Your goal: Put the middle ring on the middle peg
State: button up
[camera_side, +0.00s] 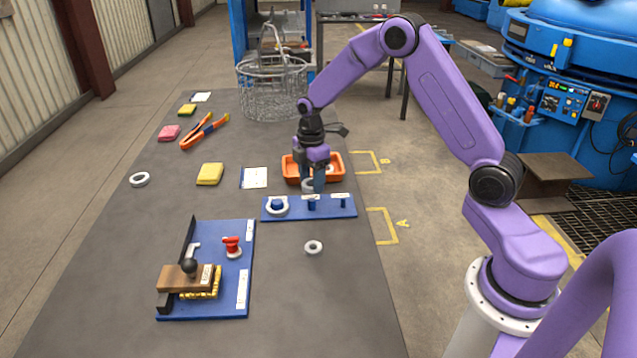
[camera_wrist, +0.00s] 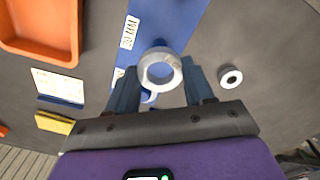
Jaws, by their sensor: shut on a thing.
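My gripper (camera_side: 314,188) points down over the blue peg board (camera_side: 330,209) and is shut on a grey ring, which I take as the middle ring (camera_side: 307,184). In the wrist view the ring (camera_wrist: 148,70) sits between the two blue fingers (camera_wrist: 160,85), its hole facing the camera. In the side view the ring is above and behind the middle peg (camera_side: 311,203), apart from it. A larger ring (camera_side: 270,209) is around the left peg (camera_side: 278,203). The right peg (camera_side: 341,200) is bare. The ring hides part of the board in the wrist view.
A small ring (camera_side: 313,247) lies in front of the board; another ring (camera_side: 139,180) lies far left. An orange tray (camera_side: 335,167) stands right behind the board. A blue fixture plate (camera_side: 240,258) with a wooden block (camera_side: 183,278) is at front left. The table's front right is clear.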

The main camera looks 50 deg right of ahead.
aim_at(312, 200)
jog(key=shift+f, duration=2.85)
jog(key=shift+f, duration=0.6)
jog(key=o, duration=0.9)
jog(key=shift+r, duration=5.5)
